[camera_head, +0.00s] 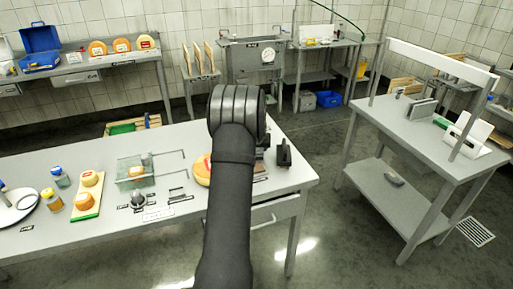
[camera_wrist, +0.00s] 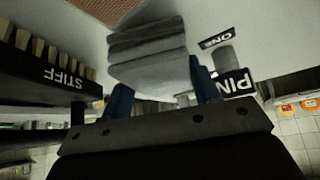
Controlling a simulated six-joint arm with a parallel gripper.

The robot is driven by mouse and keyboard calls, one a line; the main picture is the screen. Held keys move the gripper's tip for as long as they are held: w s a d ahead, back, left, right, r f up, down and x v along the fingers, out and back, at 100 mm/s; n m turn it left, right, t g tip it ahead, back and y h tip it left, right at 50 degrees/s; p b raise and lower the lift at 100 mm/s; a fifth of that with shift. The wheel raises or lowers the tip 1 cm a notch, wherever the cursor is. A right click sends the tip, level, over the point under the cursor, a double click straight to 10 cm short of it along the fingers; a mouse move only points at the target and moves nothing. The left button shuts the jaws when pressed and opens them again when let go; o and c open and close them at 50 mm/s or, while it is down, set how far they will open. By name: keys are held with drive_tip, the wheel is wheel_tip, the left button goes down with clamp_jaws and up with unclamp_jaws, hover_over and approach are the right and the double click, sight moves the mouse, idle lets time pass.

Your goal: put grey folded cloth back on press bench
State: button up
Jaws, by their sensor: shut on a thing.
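The grey folded cloth (camera_wrist: 150,50) shows in the wrist view as a stack of soft grey layers. My gripper (camera_wrist: 163,88) is shut on it, with a blue finger on each side. In the head view my dark arm covers the gripper and the cloth. The arm reaches over the right part of the long near grey bench (camera_head: 110,235). No bench in the head view carries a readable name, so I cannot tell surely which is the press bench.
A brush-like tool labelled STIFF (camera_wrist: 62,78) is left of the cloth in the wrist view; a PIN label (camera_wrist: 233,85) is at right. The near bench holds a glass box (camera_head: 135,172), cheeses and jars. A grey two-level table (camera_head: 405,125) stands right, across open floor.

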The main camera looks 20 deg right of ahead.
drive_tip(key=shift+f, duration=0.1)
drive_tip(key=o, duration=0.9)
drive_tip(key=shift+s+r, duration=0.1)
drive_tip(key=shift+r, duration=0.3)
drive_tip(key=v, duration=1.1)
drive_tip(key=shift+s+r, duration=0.15)
drive_tip(key=shift+s, duration=0.1)
drive_tip(key=shift+w, duration=0.1)
